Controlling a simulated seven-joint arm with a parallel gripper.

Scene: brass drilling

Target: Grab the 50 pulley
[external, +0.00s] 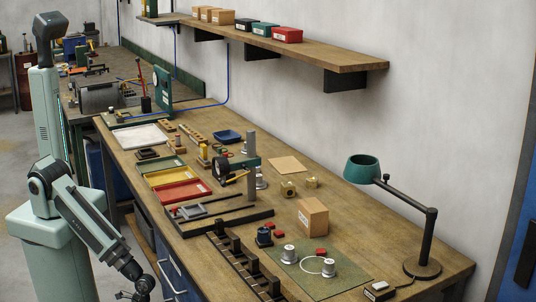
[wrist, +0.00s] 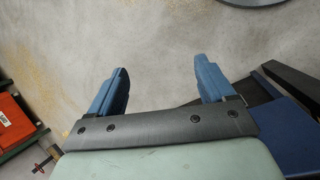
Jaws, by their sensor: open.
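Two silver, spool-like round parts, one at the left (external: 289,254) and one at the right (external: 329,267), stand on a dark green mat (external: 318,286) at the near end of the bench. They may be pulleys, but no "50" marking is readable. More silver round parts (external: 261,181) stand near a small upright device mid-bench. My gripper (wrist: 160,72) is open and empty, its two blue fingers wide apart over bare floor. In the external view it hangs low beside the bench's front, partly cut off at the bottom edge. No pulley is recognisable in the wrist view.
The bench (external: 375,220) carries a cardboard box (external: 313,215), a green lamp (external: 362,169), a dark slotted rack (external: 243,266) and yellow and red trays (external: 183,191). A shelf (external: 330,58) overhangs the back. In the wrist view, a red bin (wrist: 14,122) is left and a blue surface (wrist: 282,130) right.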

